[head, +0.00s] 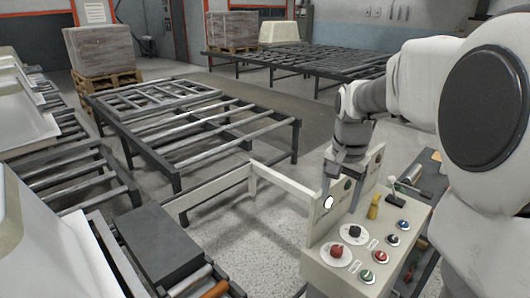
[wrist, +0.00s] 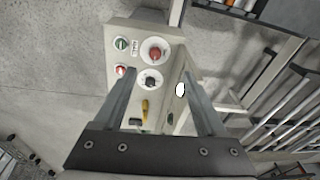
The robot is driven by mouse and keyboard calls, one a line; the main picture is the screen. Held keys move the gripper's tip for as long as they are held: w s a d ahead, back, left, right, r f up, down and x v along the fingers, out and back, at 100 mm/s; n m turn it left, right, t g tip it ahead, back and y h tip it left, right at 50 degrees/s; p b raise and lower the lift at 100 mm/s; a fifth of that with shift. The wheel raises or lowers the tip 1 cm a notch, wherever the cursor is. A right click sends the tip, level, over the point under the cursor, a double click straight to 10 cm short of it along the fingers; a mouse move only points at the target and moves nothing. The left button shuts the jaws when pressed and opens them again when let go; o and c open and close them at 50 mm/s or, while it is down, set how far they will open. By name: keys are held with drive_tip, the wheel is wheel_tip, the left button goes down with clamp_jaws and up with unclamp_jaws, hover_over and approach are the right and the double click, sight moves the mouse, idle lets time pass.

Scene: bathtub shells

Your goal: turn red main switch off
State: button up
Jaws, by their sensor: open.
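The red main switch (head: 337,251) is a red rotary knob on a round white plate at the near left of a beige control panel (head: 316,268). It also shows in the wrist view (wrist: 155,53), at the panel's upper right, unobstructed. A black knob (head: 355,231) on a similar white plate sits behind it, and shows in the wrist view (wrist: 150,82). My gripper (head: 344,182) is open and empty, fingers pointing down, near the panel's far end. In the wrist view its two fingers (wrist: 160,80) frame the panel. It appears apart from the red switch.
The panel also bears a yellow switch (head: 374,207), a green button (head: 367,275), a small red button (head: 381,256) and blue knobs. An upright plate (head: 320,232) rises along its left side, close to my fingers. Roller conveyors (head: 200,130) stand beyond.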

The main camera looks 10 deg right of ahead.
sight(338, 248)
drive_tip(key=w+d+f+m+g+p, duration=0.1)
drive_tip(key=w+d+f+m, duration=0.3)
drive_tip(key=w+d+f, duration=0.15)
drive_tip(key=shift+y, duration=0.3)
wheel_tip(338, 248, down, 18)
drive_tip(key=shift+r+p, duration=0.15)
drive_tip(key=shift+p, duration=0.15)
drive_tip(key=shift+c, duration=0.3)
drive_tip(key=shift+w, duration=0.1)
clamp_jaws()
